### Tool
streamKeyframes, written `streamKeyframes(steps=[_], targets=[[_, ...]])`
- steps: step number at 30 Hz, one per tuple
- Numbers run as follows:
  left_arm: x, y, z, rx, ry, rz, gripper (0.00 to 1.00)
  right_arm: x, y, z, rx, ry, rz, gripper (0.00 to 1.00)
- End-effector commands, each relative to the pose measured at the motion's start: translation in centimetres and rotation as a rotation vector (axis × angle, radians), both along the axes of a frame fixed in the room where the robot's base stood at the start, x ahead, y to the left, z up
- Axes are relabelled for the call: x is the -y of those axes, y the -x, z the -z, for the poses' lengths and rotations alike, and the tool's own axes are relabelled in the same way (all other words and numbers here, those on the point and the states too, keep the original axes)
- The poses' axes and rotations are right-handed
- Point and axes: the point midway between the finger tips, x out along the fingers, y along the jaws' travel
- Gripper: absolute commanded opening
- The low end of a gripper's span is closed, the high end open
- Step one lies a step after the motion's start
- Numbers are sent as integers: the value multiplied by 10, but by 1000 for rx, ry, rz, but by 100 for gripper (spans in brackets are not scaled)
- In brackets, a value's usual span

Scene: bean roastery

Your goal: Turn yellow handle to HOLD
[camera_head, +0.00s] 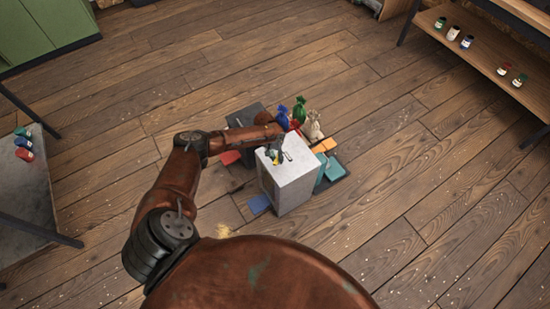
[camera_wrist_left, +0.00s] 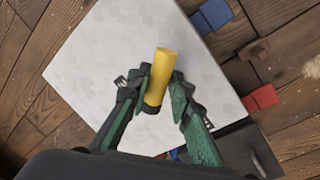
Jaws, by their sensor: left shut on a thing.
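The yellow handle (camera_wrist_left: 162,75) stands out over the pale top of a box-shaped stand (camera_wrist_left: 95,70) in the left wrist view. My left gripper (camera_wrist_left: 160,90) is shut on the handle, with one green-and-black finger on each side of it. In the head view my left gripper (camera_head: 273,150) is small and sits over the top of the white stand (camera_head: 290,180). The handle is barely visible there. No HOLD mark can be read in either view. My right gripper does not show.
Green, blue and cream bags (camera_head: 314,127) stand behind the white stand. Coloured flat pieces lie around it, including a blue one (camera_head: 259,203) and a teal one (camera_head: 334,170). A shelf (camera_head: 480,50) with jars is at upper right. Wooden floor at right is mostly clear.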

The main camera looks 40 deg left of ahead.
Motion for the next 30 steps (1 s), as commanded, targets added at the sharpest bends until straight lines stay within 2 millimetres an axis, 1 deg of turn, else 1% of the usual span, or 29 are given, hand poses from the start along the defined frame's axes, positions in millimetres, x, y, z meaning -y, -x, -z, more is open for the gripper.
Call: streamKeyframes(steps=[1, 15, 21, 30], targets=[[4, 3, -5, -3, 7, -46, 0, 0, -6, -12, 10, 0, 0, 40], [3, 5, -3, -6, 6, -494, 0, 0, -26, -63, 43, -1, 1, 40], [3, 5, -2, -5, 4, -668, 0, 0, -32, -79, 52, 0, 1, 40], [2, 6, 0, -5, 2, -859, 0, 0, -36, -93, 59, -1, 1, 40]])
